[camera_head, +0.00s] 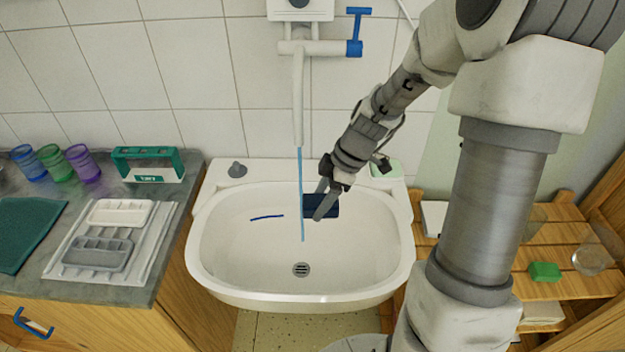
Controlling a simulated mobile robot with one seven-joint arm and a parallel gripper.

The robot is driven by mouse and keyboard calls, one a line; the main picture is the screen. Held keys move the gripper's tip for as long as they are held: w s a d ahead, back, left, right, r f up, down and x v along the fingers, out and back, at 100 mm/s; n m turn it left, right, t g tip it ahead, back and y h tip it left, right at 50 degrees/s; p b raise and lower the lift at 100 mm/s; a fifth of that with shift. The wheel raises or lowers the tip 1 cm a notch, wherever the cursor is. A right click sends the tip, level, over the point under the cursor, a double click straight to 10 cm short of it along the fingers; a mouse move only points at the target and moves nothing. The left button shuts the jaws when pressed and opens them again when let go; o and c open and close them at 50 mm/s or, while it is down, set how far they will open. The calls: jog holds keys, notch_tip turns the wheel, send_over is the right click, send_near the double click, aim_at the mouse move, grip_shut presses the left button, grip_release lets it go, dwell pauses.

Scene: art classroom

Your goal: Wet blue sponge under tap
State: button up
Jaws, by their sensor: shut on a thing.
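A dark blue sponge (318,205) is held over the back of the white sink basin (225,265). My gripper (322,204) comes in from the upper right and is shut on it. The sponge lies just right of a thin blue water stream (300,185) that falls from the white tap (298,95). In this view the sponge's left edge is at or very near the stream; I cannot tell whether water touches it. The tap's blue handle (354,47) is at the upper right of the spout.
The left counter holds coloured cups (52,162), a green-and-white box (148,164) and a white tray (160,240). A wooden rack (545,290) stands at right. The basin is clear around the drain (301,269).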

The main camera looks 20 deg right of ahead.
aim_at(306, 206)
jog(key=s+r+p, duration=0.2)
jog(key=s+r, duration=0.2)
jog(key=s, duration=0.1)
jog(key=shift+a, duration=0.15)
dwell(0.4)
dwell(0.6)
jog(key=w+f+m, duration=0.1)
jog(key=m, duration=0.1)
jog(key=w+a+f+m+t+h, duration=0.1)
jog(key=f+m, duration=0.1)
jog(key=m, duration=0.1)
jog(key=w+f+m+t, duration=0.1)
jog(key=m, duration=0.1)
jog(key=shift+w+a+f+m+h, duration=0.3)
jog(key=shift+w+f+m+h, duration=0.05)
jog(key=shift+w+m+h, duration=0.05)
jog(key=m, duration=0.1)
jog(key=w+f+m+h, duration=0.1)
jog(key=m, duration=0.1)
jog(key=w+f+m+t+h, duration=0.1)
jog(key=m, duration=0.1)
jog(key=shift+w+a, duration=0.2)
jog(key=shift+a, duration=0.2)
jog(key=shift+w+f+m+h, duration=0.2)
jog(key=shift+w+m+h, duration=0.1)
jog(key=shift+m, duration=0.5)
